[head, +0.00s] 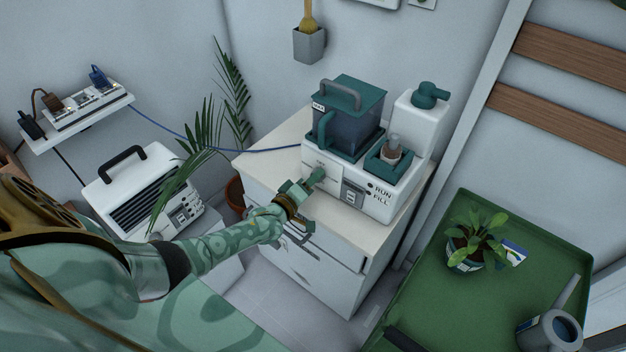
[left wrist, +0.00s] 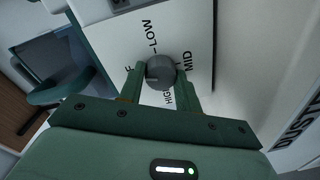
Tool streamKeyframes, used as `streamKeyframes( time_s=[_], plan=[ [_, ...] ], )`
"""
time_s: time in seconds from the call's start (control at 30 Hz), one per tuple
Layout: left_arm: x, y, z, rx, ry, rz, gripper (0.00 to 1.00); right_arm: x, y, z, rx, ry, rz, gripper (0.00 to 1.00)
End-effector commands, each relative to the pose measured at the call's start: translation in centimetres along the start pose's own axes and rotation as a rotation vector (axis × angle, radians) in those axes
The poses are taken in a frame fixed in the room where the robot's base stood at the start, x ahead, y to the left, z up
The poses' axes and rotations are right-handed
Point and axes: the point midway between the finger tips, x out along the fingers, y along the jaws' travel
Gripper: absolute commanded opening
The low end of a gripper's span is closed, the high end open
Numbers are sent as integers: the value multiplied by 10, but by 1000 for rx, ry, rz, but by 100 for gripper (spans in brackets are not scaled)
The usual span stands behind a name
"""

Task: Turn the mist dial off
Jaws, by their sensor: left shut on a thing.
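The misting machine (head: 378,192) is a white unit with a teal-lidded tank (head: 348,115), standing on a pale cabinet. In the left wrist view its mist dial (left wrist: 160,70) is a round grey knob on a white panel. LOW, MID and HIGH are printed around the dial, and a partly hidden word ending in F is at the left. My left gripper (left wrist: 161,85) is shut on the dial, one finger on each side. In the head view my left gripper (head: 312,182) reaches the machine's front face and hides the dial. My right gripper is not in view.
A green table (head: 425,255) at the right holds a potted plant (head: 474,240) and a watering can (head: 550,332). A white box with a handle (head: 140,185) and palm fronds (head: 190,150) are at the left. A blue cord (head: 195,145) runs to the machine.

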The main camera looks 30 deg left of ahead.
Motion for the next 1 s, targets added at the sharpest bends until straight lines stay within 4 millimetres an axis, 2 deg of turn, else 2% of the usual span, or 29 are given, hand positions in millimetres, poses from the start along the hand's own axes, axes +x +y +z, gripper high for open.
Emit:
streamKeyframes(
  time_s=[0.43, 1.0],
  plan=[
    [-1, -2, 1, -245, -16, -3, 11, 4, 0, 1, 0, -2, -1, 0],
    [-1, -2, 2, -291, -19, -2, 11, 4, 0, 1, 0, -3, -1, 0]
  ],
)
